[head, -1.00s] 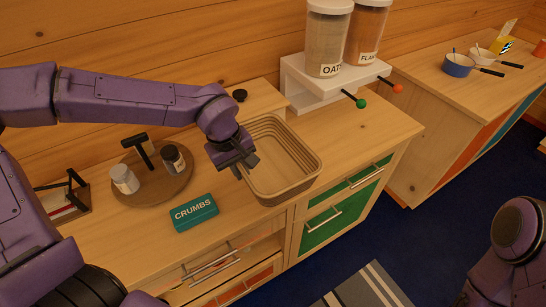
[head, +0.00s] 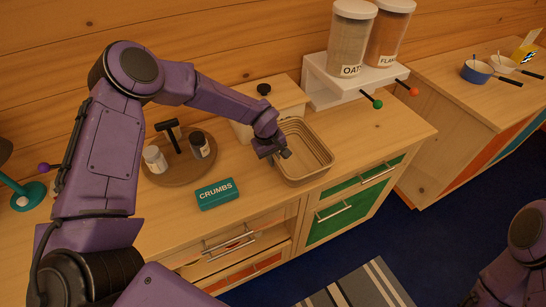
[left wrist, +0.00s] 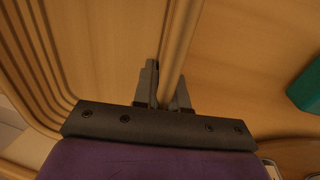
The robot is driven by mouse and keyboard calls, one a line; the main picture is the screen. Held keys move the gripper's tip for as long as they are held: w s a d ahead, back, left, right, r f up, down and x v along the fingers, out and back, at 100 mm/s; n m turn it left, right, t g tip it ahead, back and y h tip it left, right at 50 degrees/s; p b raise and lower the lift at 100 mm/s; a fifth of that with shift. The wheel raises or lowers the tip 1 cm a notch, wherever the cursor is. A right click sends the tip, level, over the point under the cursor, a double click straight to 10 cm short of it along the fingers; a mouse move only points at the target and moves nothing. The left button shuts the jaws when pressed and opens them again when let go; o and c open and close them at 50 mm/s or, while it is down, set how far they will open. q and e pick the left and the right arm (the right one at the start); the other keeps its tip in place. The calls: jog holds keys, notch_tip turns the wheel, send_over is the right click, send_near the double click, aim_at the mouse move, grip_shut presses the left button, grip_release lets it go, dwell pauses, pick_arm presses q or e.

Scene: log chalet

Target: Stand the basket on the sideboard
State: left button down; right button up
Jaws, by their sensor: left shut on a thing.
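The basket (head: 320,172) is a tan, ribbed, open-topped tub with rounded corners. In the head view it appears over the sideboard's wooden top (head: 365,137), upright and seemingly empty. I cannot tell for sure whether its base touches the top. My left gripper (head: 274,153) is shut on the basket's left rim. In the left wrist view the basket wall (left wrist: 181,45) runs between the two fingers (left wrist: 164,95), with the ribbed inside at left. My right arm shows at the lower right of the head view, but its gripper is out of view.
A teal CRUMBS tin (head: 217,194) and a round tray (head: 158,178) with two jars stand left of the basket. A lidded box (head: 243,130) is behind it. A white shelf (head: 322,92) with OATS and FLAKES jars stands at back right. The top right of the basket is clear.

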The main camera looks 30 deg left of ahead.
pick_arm(q)
jog(key=shift+w+f, duration=0.15)
jog(key=c, duration=1.2)
grip_release()
jog(key=shift+s, duration=0.2)
jog(key=r, duration=0.4)
jog(key=s+a+r+b, duration=0.1)
jog(key=r, duration=0.3)
jog(key=r+b, duration=0.1)
jog(key=r, duration=0.3)
jog(key=shift+s+a+r, duration=0.1)
jog(key=shift+s+a, duration=0.05)
jog(key=shift+s, duration=0.1)
